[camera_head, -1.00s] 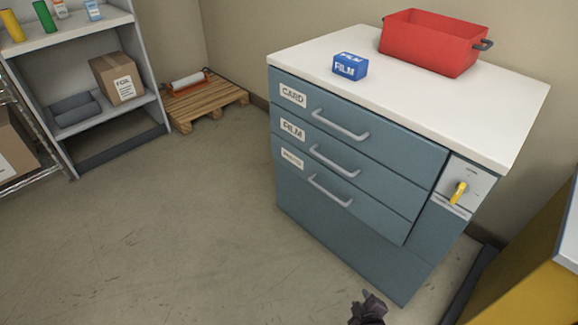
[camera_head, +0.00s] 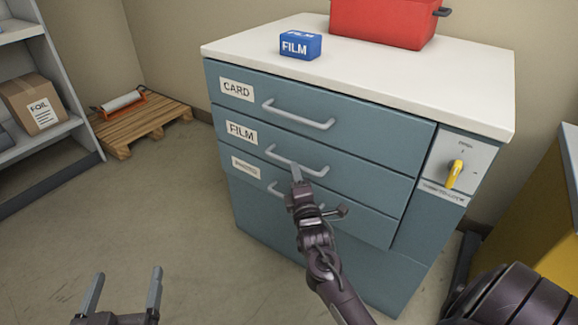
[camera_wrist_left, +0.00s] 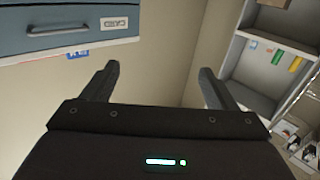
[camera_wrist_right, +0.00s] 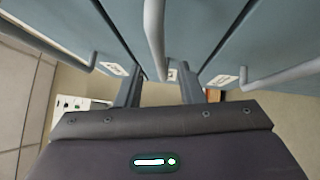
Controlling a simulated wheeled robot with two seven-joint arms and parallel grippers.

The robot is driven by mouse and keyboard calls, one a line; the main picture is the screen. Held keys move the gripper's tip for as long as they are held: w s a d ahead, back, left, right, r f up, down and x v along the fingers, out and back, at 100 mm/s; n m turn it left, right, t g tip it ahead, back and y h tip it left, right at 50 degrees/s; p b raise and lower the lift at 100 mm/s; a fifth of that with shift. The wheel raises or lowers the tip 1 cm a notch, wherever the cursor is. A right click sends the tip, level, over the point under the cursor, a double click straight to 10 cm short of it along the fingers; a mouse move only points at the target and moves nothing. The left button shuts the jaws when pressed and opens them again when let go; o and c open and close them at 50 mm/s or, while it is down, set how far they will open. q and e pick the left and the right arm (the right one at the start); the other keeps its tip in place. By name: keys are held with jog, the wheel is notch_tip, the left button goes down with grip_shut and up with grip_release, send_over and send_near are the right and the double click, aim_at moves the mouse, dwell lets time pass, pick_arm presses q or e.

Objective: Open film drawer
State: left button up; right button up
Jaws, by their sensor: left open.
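The blue-grey cabinet has three drawers labelled CARD, FILM and a third, small and unclear label. The film drawer (camera_head: 370,185) is the middle one and sits flush. Its grey bar handle (camera_head: 318,172) has my right gripper (camera_head: 297,178) at it. In the right wrist view a bar handle (camera_wrist_right: 154,35) lies between the open fingers (camera_wrist_right: 158,85), with gaps beside it. I cannot tell whether a finger touches it. My left gripper (camera_head: 122,292) is open and empty, low at the left; in its wrist view the fingers (camera_wrist_left: 155,80) are apart.
A yellow lever (camera_head: 455,173) is on the cabinet's right panel. A blue FILM box (camera_head: 300,46) and a red bin (camera_head: 385,22) stand on the white top. A pallet (camera_head: 140,122) and shelf (camera_head: 85,150) are at the left. A yellow unit (camera_head: 530,215) is at the right.

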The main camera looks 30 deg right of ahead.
pick_arm(q)
notch_tip(320, 180, up, 9)
jog(key=a+t+h+b, duration=0.1)
jog(key=t, duration=0.3)
jog(key=shift+s+r+t+h, duration=0.2)
jog(key=shift+s+t+h, duration=0.05)
jog(key=shift+t+h, duration=0.05)
pick_arm(e)
jog(key=x, duration=0.5)
jog(key=shift+s, duration=0.1)
jog(key=shift+c, duration=0.4)
grip_shut()
